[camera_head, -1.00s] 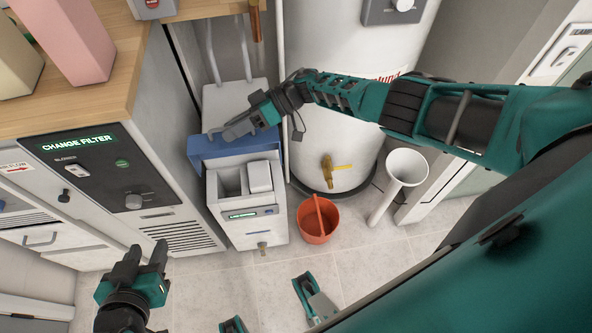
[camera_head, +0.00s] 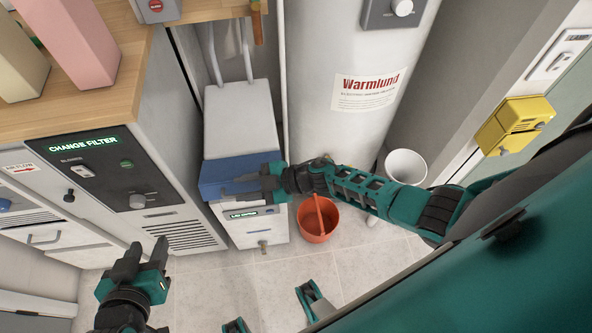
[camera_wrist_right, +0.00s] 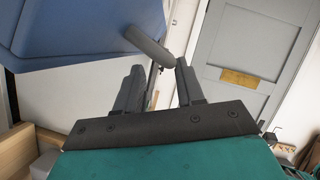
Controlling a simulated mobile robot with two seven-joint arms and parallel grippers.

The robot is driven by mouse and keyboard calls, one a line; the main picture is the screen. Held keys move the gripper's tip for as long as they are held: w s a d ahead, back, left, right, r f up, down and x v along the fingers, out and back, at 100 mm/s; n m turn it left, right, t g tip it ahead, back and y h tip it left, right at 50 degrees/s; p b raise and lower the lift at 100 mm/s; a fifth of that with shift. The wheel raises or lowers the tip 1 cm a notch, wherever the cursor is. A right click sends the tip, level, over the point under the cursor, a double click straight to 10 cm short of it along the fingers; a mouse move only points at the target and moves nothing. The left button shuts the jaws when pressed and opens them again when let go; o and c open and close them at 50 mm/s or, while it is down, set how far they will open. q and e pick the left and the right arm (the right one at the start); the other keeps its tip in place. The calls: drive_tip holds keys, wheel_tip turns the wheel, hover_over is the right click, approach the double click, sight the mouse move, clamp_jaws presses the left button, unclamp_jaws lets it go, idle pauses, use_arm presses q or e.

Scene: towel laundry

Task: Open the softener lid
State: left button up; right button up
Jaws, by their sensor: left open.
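The softener is a white cabinet (camera_head: 240,120) with a lit green display on its front. Its blue lid (camera_head: 222,172) lies across the front top and covers the compartments. My right gripper (camera_head: 238,186) is over the lid's front edge. In the right wrist view the blue lid (camera_wrist_right: 85,25) is at upper left. A grey bar (camera_wrist_right: 148,44) on it reaches toward the space between my right fingertips (camera_wrist_right: 158,65); the fingers are apart, and contact is unclear. My left gripper (camera_head: 145,258) is open and empty at lower left, away from the softener.
An orange bucket (camera_head: 318,221) stands on the floor right of the softener. A white water heater (camera_head: 345,40) is behind it. A grey machine (camera_head: 150,180) with a wooden top stands close on the left. A yellow box (camera_head: 515,125) is at far right.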

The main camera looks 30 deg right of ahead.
drive_tip(key=shift+f+n+t+b, duration=1.95)
drive_tip(key=shift+f+b, duration=2.7)
drive_tip(key=shift+b, duration=2.85)
drive_tip(key=r+p+v, duration=0.1)
drive_tip(key=p+v, duration=0.3)
drive_tip(key=v, duration=0.8)
drive_tip(key=shift+s+r+n+g, duration=0.2)
drive_tip(key=shift+s+n+g, duration=0.15)
drive_tip(key=shift+g, duration=0.1)
drive_tip(key=shift+w, duration=0.15)
